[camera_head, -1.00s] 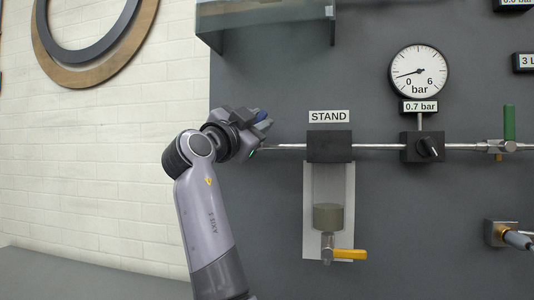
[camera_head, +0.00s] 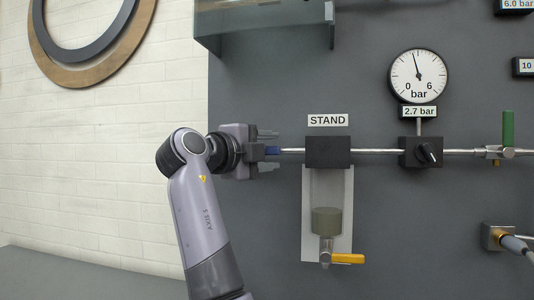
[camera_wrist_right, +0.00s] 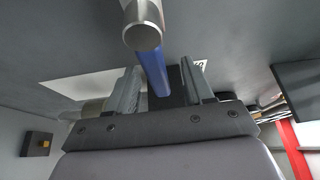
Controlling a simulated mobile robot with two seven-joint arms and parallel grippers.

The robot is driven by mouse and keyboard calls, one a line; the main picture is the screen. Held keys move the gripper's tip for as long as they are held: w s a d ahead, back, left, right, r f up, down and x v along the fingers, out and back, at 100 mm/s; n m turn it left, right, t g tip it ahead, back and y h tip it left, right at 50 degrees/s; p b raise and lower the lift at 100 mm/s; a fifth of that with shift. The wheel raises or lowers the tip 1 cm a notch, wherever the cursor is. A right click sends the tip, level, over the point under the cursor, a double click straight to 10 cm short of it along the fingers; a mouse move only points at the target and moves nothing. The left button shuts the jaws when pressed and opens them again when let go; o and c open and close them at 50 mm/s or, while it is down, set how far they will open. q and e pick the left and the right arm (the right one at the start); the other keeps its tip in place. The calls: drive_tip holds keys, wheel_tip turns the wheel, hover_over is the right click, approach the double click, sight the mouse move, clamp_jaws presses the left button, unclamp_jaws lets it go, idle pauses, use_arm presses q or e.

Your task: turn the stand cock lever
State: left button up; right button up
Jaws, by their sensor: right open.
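The blue stand cock lever (camera_head: 271,150) shows at the left end of the thin pipe, left of the black block under the STAND label (camera_head: 328,120). It appears in line with the pipe. My right gripper (camera_head: 270,149) is around it from the left, its jaws open above and below. In the right wrist view the blue lever (camera_wrist_right: 154,70) lies between the two grey fingers, with a gap visible at the sides. A round metal end (camera_wrist_right: 142,32) stands in front of it. Whether a finger touches the lever cannot be told. My left gripper is not in view.
A round gauge (camera_head: 418,76) reads 2.7 bar above a black knob (camera_head: 429,154). A filter bowl (camera_head: 327,220) with a yellow lever (camera_head: 347,259) hangs below the block. A green lever (camera_head: 508,128) stands upright at the right. A glass-like box (camera_head: 265,25) juts out above my gripper.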

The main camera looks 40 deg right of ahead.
drive_tip(key=shift+a, duration=0.2)
drive_tip(key=shift+v, duration=0.85)
drive_tip(key=v, duration=0.6)
idle(0.6)
